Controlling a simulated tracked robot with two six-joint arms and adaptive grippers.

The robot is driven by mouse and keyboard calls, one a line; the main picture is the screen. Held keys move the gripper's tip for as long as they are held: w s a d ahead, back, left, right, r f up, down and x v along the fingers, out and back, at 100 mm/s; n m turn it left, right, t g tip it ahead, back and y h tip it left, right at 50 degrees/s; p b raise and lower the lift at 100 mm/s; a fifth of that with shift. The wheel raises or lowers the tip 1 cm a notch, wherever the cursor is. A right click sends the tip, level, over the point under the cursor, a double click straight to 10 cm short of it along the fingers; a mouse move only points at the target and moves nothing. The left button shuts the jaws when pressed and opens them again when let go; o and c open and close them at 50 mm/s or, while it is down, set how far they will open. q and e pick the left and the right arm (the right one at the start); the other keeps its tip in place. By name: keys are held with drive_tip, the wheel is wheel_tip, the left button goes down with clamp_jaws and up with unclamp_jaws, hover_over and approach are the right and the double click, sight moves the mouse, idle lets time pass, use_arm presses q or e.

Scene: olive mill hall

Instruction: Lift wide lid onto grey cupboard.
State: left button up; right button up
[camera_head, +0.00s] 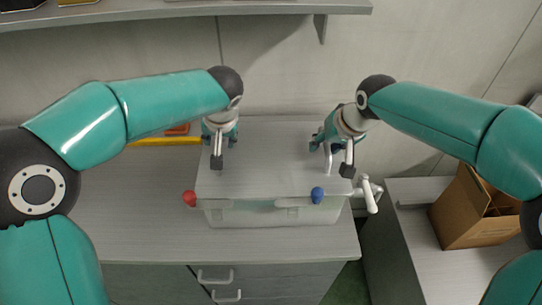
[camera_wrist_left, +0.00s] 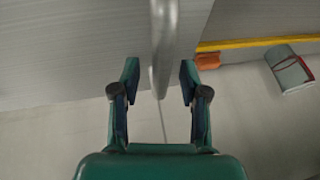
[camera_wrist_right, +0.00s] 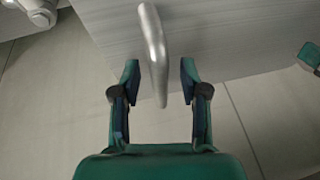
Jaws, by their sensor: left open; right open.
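The wide grey lid (camera_head: 265,165) lies flat on a clear box (camera_head: 260,215) in the head view. A silver handle of the lid stands at each end. My left gripper (camera_head: 217,150) is open over the left end; in the left wrist view the left handle (camera_wrist_left: 163,45) passes between its fingers (camera_wrist_left: 157,90). My right gripper (camera_head: 338,155) is open over the right end; in the right wrist view the right handle (camera_wrist_right: 152,45) reaches between its fingers (camera_wrist_right: 157,90). Contact with either handle cannot be told.
The box stands on a grey drawer unit (camera_head: 130,225). A red knob (camera_head: 189,198) and a blue knob (camera_head: 317,195) show at the lid's front. A lower grey surface (camera_head: 410,225) at the right carries an open cardboard box (camera_head: 470,225). A white tap-like fitting (camera_head: 370,193) stands between. A shelf (camera_head: 180,9) hangs above.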

use_arm(q)
clamp_jaws()
use_arm(e)
clamp_jaws()
use_arm(q)
drive_tip(key=shift+r, duration=0.15)
use_arm(e)
drive_tip(key=shift+w+r, duration=0.1)
drive_tip(key=shift+r, duration=0.1)
